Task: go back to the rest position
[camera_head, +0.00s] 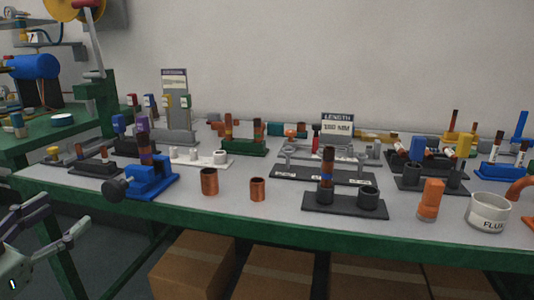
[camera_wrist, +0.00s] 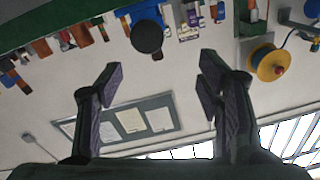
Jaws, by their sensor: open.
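My gripper (camera_head: 47,224) is at the lower left edge of the head view, in front of and apart from the green-edged workbench (camera_head: 260,236). It is open and holds nothing. In the wrist view its two fingers (camera_wrist: 161,82) stand wide apart, with only the far wall and a board of papers (camera_wrist: 132,122) between them. The wrist view appears upside down, with the bench items along its top.
A blue vise (camera_head: 150,182), two copper pieces (camera_head: 209,182), a black stand (camera_head: 345,203), an orange cylinder (camera_head: 431,199) and a white flux cup (camera_head: 487,212) line the bench's front. Cardboard boxes (camera_head: 275,272) sit below. A second green bench (camera_head: 50,136) stands at left.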

